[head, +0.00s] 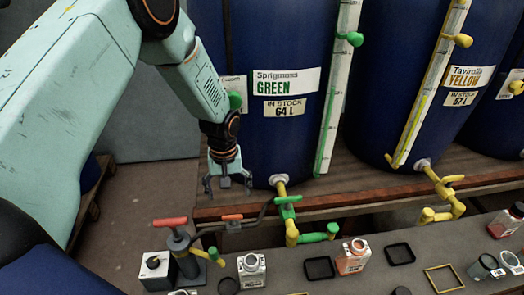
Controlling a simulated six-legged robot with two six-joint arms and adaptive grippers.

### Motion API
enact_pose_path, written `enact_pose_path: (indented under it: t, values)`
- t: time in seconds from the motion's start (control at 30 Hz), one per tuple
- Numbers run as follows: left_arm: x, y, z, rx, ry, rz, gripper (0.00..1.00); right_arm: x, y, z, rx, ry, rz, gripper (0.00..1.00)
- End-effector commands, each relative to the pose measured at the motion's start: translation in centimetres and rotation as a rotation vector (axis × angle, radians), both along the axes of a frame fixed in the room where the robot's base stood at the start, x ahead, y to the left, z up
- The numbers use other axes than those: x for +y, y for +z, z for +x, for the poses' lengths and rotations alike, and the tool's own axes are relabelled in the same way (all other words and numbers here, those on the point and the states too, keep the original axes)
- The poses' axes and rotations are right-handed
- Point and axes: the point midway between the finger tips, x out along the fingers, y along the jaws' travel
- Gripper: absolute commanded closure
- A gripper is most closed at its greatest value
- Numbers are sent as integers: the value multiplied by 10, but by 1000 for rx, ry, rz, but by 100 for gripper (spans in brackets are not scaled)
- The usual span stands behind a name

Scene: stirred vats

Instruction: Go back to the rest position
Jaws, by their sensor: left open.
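My left gripper (228,184) hangs down from my pale green arm, which comes in from the left. It is open, with its dark fingers spread and nothing visible between them. It is left of the green vat's tap (287,203) and near the front edge of the wooden shelf (350,199). The blue vat labelled GREEN, 64 L (280,130) stands behind and right of it. My right gripper is not in view.
A blue vat labelled YELLOW (410,75) stands further right, with a yellow tap (443,195). The grey bench (330,285) below holds a red-handled pump (180,248), a white container (251,268), an orange-filled container (352,256) and black trays (319,268). Floor shows at left.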

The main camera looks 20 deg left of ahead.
Motion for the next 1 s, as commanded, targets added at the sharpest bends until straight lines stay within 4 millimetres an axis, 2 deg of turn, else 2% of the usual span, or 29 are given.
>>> enact_pose_path:
  t: [0.6,0.8,1.0]
  values:
    - [0,-96,-1,3,-1,1,17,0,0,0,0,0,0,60]
    - [0,-115,-1,1,-2,1,17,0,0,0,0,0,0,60]
    - [0,-117,0,0,-16,0,17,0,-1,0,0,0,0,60]
